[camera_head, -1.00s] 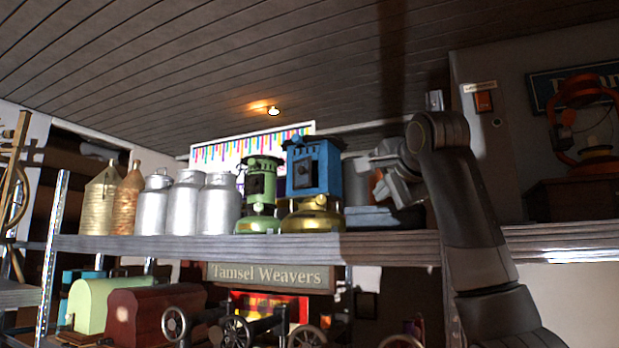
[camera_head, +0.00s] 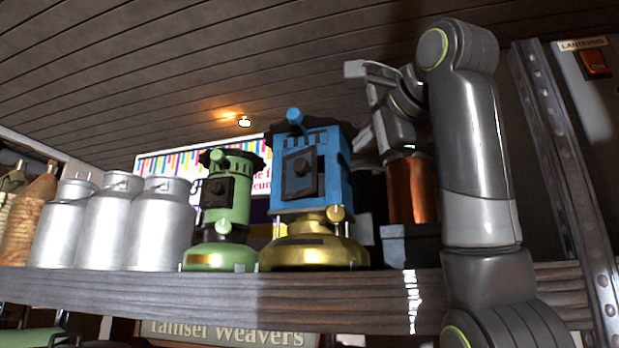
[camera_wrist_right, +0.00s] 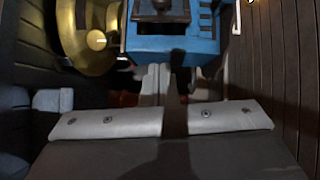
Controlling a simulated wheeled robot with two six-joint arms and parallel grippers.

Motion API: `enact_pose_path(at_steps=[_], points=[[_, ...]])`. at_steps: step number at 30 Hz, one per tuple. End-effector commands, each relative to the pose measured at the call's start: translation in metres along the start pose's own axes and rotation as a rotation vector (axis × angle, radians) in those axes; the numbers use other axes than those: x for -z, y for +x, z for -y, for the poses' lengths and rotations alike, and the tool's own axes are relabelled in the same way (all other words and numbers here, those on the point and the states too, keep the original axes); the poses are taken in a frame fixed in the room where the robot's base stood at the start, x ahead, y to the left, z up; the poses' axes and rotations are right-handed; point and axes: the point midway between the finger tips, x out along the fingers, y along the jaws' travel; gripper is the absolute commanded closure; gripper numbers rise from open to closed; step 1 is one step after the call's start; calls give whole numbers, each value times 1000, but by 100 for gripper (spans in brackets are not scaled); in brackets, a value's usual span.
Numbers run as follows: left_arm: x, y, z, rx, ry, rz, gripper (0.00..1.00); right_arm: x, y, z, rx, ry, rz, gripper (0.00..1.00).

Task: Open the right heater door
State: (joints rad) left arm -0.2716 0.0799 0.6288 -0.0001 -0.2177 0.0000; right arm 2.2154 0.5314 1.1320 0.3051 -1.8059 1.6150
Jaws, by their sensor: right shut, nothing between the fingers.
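The right heater (camera_head: 334,185) is blue with a gold base and stands on the shelf; its blue body also shows at the top of the wrist view (camera_wrist_right: 170,45). My left gripper is not in view.
A green heater (camera_head: 226,205) stands just left of the blue one, with several metal milk cans (camera_head: 160,225) farther left. A copper-coloured cylinder (camera_head: 412,190) stands to the right, behind my arm. The wooden shelf edge (camera_head: 300,300) runs across below; a metal post (camera_head: 565,170) rises at right.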

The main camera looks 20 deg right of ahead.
Motion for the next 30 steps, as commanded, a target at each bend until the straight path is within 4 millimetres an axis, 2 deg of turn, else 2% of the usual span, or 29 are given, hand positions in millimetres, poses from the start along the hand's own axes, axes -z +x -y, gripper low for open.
enact_pose_path(at_steps=[5,11,14,19,23,30], points=[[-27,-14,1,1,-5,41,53,0,17,3,-2,0,0,100],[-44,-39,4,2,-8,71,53,0,56,5,-4,-1,1,100],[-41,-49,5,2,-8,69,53,1,75,5,-4,-1,0,100],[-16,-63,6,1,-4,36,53,-2,103,4,-2,-1,1,100],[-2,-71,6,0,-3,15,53,-24,106,4,1,-2,2,100],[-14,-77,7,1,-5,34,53,-38,109,1,0,0,-1,100]])
